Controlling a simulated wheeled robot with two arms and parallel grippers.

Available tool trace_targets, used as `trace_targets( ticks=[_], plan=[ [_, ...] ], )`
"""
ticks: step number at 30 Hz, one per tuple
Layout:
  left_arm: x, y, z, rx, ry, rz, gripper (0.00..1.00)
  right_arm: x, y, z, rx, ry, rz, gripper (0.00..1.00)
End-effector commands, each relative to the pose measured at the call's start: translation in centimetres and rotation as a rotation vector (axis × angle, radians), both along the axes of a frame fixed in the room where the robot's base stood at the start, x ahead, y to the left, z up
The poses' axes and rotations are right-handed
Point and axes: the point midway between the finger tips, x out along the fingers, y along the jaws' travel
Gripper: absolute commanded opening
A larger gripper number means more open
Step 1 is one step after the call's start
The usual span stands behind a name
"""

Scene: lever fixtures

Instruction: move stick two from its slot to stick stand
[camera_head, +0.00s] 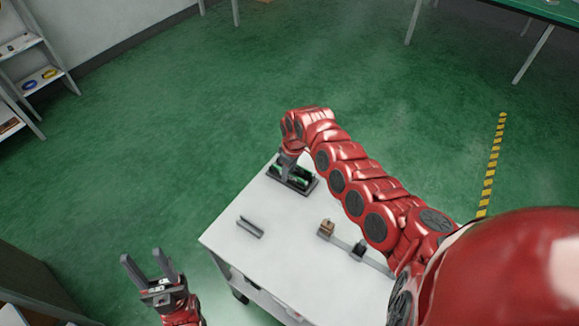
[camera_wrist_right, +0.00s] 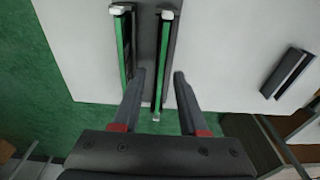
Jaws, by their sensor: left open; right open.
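Two green sticks lie side by side in a dark slotted holder (camera_head: 312,186) at the far edge of the white table. In the right wrist view they are the left stick (camera_wrist_right: 124,50) and the right stick (camera_wrist_right: 160,65); no label shows which is stick two. My right gripper (camera_wrist_right: 157,82) is open above the holder, its fingers on either side of the right stick. Whether they touch it I cannot tell. A grey channel-shaped piece (camera_head: 250,228), likely the stick stand, lies empty and also shows in the wrist view (camera_wrist_right: 288,73). My left gripper (camera_head: 148,262) is open and empty, off the table's left side.
The white table (camera_head: 285,245) is bare between the holder and the grey channel. A brown block (camera_head: 326,227) and a dark fitting (camera_head: 358,248) sit on a grey strip, beside my right arm. Shelves (camera_head: 30,70) stand far off at the left.

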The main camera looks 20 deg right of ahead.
Motion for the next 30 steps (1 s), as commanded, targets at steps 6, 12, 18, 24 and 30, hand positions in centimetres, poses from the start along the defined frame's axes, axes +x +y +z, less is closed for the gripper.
trace_targets(
  ticks=[6,12,18,24,30],
  plan=[
    [0.00,0.00,-0.01,0.000,0.000,0.000,0.50,0.01,0.01,0.01,0.000,0.000,0.000,0.32],
    [0.00,0.00,-0.01,0.000,0.000,0.000,0.50,0.00,0.00,0.02,0.000,0.000,0.000,0.00],
    [0.00,0.00,-0.01,0.000,0.000,0.000,0.50,0.01,0.00,0.03,0.000,0.000,0.000,0.00],
    [0.01,0.00,-0.01,0.000,0.000,0.000,0.50,0.02,-0.01,0.04,0.000,0.000,0.000,0.00],
    [0.00,0.00,-0.01,0.000,0.000,0.000,0.50,0.02,-0.01,0.04,-0.001,-0.001,0.000,0.00]
  ],
)
